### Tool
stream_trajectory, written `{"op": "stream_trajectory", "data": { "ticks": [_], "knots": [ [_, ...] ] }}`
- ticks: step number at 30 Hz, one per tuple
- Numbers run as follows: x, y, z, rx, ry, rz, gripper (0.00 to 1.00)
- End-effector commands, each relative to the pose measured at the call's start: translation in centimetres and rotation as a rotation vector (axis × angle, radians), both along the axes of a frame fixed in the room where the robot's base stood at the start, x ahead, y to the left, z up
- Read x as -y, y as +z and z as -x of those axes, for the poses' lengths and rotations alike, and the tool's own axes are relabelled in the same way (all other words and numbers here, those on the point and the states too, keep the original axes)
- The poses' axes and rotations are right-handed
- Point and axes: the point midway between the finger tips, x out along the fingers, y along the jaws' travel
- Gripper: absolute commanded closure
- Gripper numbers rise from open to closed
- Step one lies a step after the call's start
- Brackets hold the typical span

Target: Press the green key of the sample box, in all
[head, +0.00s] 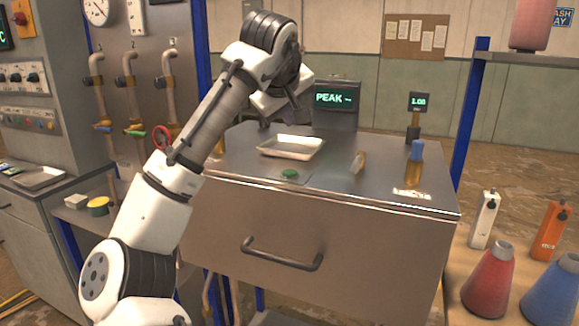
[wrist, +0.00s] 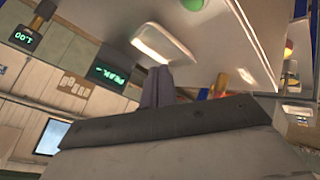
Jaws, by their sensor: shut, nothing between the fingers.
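The green key (head: 290,174) is a small round green button on the steel worktop (head: 330,180), near its front edge. A green round thing at the top edge of the wrist view (wrist: 193,4) looks like the same key. My gripper (head: 292,116) is shut and empty, above the back of the worktop behind the white tray. It is well apart from the key, up and behind it. In the wrist view my gripper's dark fingers (wrist: 158,86) show in front of the tray. No separate sample box can be made out for certain.
The white tray (head: 291,147) lies behind the key. A display reading PEAK (head: 335,99) is at the back. The worktop around the key is clear.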

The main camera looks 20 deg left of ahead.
Motion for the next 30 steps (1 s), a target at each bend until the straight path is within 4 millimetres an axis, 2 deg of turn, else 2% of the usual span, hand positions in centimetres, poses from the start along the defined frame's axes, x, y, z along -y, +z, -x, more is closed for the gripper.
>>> {"op": "stream_trajectory", "data": {
  "ticks": [14, 20, 30],
  "knots": [
    [0.0, -0.7, 0.0, 0.000, 0.000, -0.001, 1.00],
    [-0.1, -2.7, 0.0, 0.001, 0.001, -0.001, 1.00],
    [0.1, -7.6, 0.0, 0.002, -0.003, 0.001, 1.00]
  ]
}}
